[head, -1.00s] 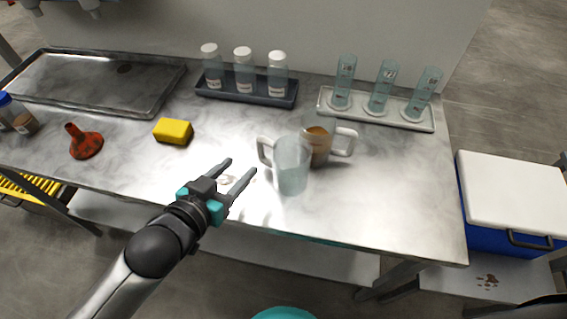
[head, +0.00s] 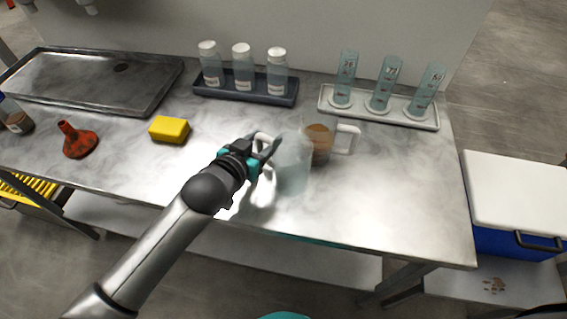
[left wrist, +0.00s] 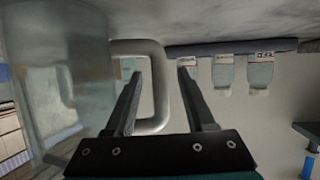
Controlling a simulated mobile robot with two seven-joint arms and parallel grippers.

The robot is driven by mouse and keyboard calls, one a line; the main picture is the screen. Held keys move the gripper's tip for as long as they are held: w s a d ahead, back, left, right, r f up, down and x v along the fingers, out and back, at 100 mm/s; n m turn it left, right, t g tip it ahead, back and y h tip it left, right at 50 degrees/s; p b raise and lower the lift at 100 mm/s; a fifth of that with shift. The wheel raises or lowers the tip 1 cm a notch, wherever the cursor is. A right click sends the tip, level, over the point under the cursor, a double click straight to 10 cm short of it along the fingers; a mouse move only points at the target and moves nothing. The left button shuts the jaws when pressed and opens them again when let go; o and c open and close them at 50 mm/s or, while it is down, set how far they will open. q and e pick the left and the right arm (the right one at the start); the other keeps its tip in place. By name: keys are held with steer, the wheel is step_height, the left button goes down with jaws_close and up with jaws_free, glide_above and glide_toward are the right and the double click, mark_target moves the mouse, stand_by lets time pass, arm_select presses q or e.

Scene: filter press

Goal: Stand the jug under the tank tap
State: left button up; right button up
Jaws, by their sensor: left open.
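A clear, empty-looking jug (head: 293,168) stands upright on the steel bench, its white handle facing left. My left gripper (head: 264,148) is open at this handle. In the left wrist view the handle (left wrist: 160,112) lies between the two open fingers (left wrist: 158,80), and the jug's clear wall (left wrist: 70,75) fills the left side. I cannot tell whether the fingers touch it. A second jug (head: 320,143), with brown contents and its handle to the right, stands just behind the clear one. Grey fittings (head: 85,6) are cut off at the top left; I cannot tell if one is the tank tap. My right gripper is out of view.
A rack of white-capped bottles (head: 245,88) and a tray of cylinders (head: 378,107) stand along the back. A yellow sponge (head: 169,129), red funnel (head: 79,141) and shallow metal tray (head: 150,98) are at left. The bench's front right is clear.

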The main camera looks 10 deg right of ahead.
arm_select(q)
steer(key=shift+w+d+f, duration=0.2)
steer(key=shift+w+d, duration=0.1)
steer(key=shift+w, duration=0.15)
steer(key=shift+c, duration=0.4)
jaws_close()
stand_by(0.8)
